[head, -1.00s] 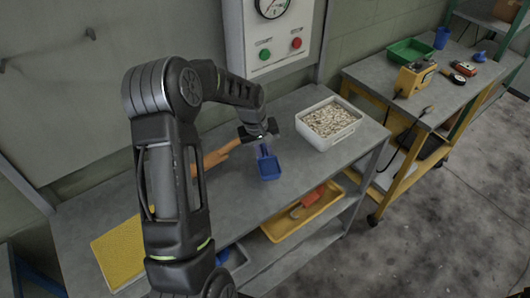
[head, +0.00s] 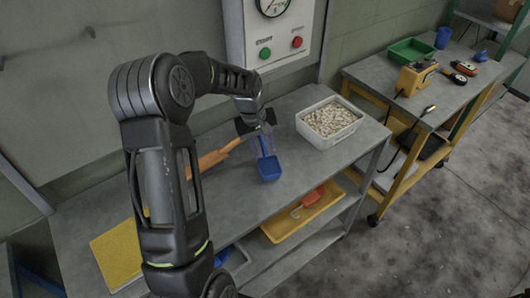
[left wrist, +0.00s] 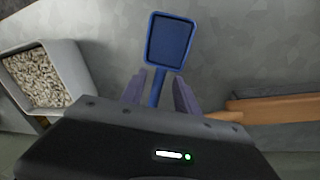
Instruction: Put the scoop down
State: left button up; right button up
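The blue scoop (head: 269,168) lies on the grey bench top, left of the white bin of pale pellets (head: 331,121). My left gripper (head: 261,139) is just above its handle. In the left wrist view the scoop (left wrist: 171,41) has its handle between the two fingertips (left wrist: 158,88), with a gap on each side, so the gripper is open. My right gripper is not in view.
An orange-brown wooden item (head: 218,154) lies left of the scoop, partly behind my arm. A yellow mat (head: 117,256) is at the bench's left end. A yellow tray (head: 283,228) sits on the lower shelf. Bare bench top lies around the scoop.

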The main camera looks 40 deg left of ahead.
pick_arm(q)
jog(key=b+v, duration=0.1)
jog(key=v, duration=0.7)
jog(key=shift+r, duration=0.35)
jog(key=shift+f, duration=0.1)
